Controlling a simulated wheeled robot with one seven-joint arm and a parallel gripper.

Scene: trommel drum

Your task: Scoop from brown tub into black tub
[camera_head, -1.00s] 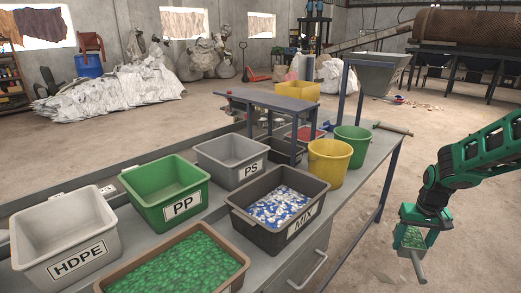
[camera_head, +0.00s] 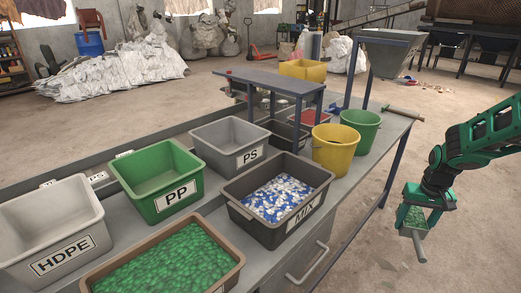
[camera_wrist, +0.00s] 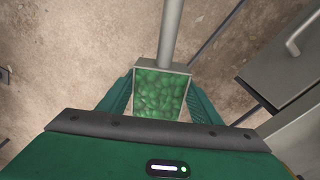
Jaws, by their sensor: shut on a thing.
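The brown tub (camera_head: 232,247) sits at the front of the bench, filled with green pieces (camera_head: 165,262). The black tub (camera_head: 262,228), labelled MIX, stands to its right and holds blue and white flakes. My gripper (camera_head: 417,214) is right of the bench, out over the floor and apart from both tubs. It is shut on a grey scoop (camera_head: 420,247). In the wrist view the scoop's box (camera_wrist: 178,69) sits between the green fingers, full of green pieces. Its straight handle (camera_wrist: 170,32) points away from the gripper.
Grey HDPE (camera_head: 70,255), green PP (camera_head: 170,200) and grey PS (camera_head: 245,158) tubs stand left of and behind the black tub. Yellow (camera_head: 333,150) and green (camera_head: 362,130) buckets stand behind it. Bare floor lies between bench and gripper.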

